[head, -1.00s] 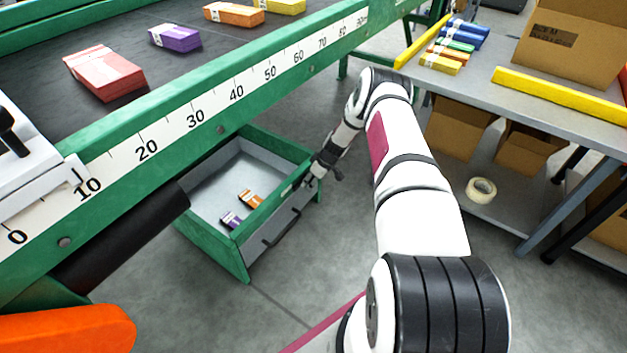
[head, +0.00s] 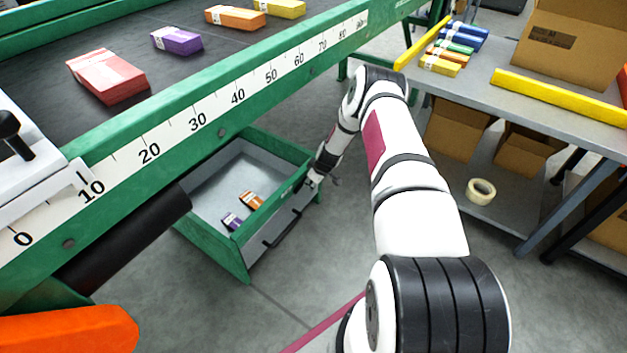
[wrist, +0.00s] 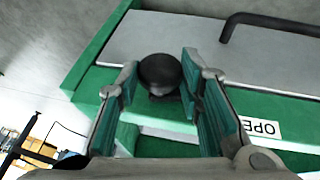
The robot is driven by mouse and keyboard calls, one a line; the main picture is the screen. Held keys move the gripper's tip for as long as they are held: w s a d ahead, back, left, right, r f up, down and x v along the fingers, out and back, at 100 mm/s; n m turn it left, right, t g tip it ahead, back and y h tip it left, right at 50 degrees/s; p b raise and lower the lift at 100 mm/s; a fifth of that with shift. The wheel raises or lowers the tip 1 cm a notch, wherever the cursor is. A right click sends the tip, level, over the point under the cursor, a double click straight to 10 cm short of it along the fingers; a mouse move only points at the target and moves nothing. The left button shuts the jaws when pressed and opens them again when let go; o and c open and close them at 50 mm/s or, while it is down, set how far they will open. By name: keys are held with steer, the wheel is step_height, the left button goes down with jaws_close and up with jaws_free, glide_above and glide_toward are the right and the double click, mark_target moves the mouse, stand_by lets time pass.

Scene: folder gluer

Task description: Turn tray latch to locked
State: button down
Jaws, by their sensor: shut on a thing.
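The tray (head: 175,231) is a green-framed drawer with a grey front, pulled out below the green machine rail. In the wrist view, the latch (wrist: 160,72) shows as a round black knob on the tray's green edge, beside the grey front panel. My gripper (wrist: 160,88) has its two fingers on either side of the knob and is shut on it. In the head view my gripper (head: 316,180) is at the tray's front right corner, and the latch is hidden behind it. A white label (wrist: 262,127) reading "OPE", partly cut off by my finger, is right of the knob.
A black bar handle (head: 283,232) is on the tray front. Purple and orange bundles (head: 251,200) lie inside the tray. A grey table (head: 480,85) with cartons and yellow bars stands at the right. The floor in front of the tray is clear.

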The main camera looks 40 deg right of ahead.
steer(key=shift+a+f+n+t+h, duration=0.1)
steer(key=shift+a+n+t+h, duration=0.35)
steer(key=shift+h, duration=0.75)
steer(key=h+b, duration=0.1)
steer(key=t+h+b, duration=0.1)
steer(key=h, duration=0.1)
steer(key=shift+a+f+n+t, duration=0.2)
steer(key=shift+f+n+t, duration=0.05)
steer(key=shift+f+n, duration=0.1)
steer(key=h+b, duration=0.1)
steer(key=b, duration=0.1)
steer(key=t+h+b, duration=0.1)
steer(key=h+b, duration=0.1)
steer(key=b, duration=0.1)
steer(key=n+t+h+b, duration=0.1)
steer(key=b, duration=0.1)
steer(key=shift+s+a+f+b, duration=0.1)
steer(key=shift+s+f+b, duration=0.1)
steer(key=shift+f+b, duration=0.2)
steer(key=shift+n+t+h+b, duration=0.7)
steer(key=shift+t+h, duration=0.6)
steer(key=shift+h, duration=0.4)
steer(key=c, duration=1.1)
jaws_free()
